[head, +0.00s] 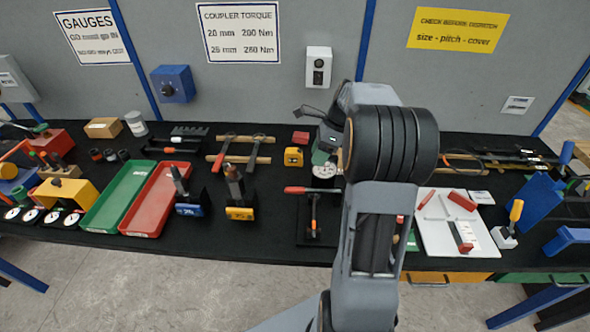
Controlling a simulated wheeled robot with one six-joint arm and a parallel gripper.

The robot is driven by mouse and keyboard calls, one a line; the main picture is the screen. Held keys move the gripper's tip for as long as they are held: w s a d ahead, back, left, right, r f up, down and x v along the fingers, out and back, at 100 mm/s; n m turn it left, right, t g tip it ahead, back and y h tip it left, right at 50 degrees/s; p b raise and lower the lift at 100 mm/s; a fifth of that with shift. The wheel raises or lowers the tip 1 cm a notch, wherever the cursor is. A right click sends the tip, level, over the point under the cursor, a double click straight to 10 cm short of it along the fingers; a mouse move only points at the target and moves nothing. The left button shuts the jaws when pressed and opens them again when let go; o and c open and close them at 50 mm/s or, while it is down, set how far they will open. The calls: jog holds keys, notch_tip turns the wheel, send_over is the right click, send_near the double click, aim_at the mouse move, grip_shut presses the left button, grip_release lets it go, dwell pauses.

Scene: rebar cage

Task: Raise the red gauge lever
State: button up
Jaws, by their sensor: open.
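A red-handled lever (297,190) lies roughly level on a small black fixture (312,236) at the middle front of the bench. I cannot tell for certain that it is the gauge lever. A round white dial (325,170) stands just behind it, partly hidden by my arm. My gripper (316,122) is above the back of the bench, left of my forearm, well apart from the red lever. It looks open and empty, though my arm hides part of it.
A red tray (160,205) and a green tray (112,200) lie to the left. Blue and yellow blocks with upright tools stand left of the lever. A white board (440,240) with red pieces lies to the right. A yellow box (293,156) sits behind.

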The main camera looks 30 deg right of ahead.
aim_at(299, 188)
jog(key=x, duration=1.3)
jog(key=shift+w+f+p, duration=0.15)
jog(key=shift+w+p, duration=0.05)
jog(key=shift+p, duration=0.2)
jog(key=shift+c, duration=0.3)
grip_shut()
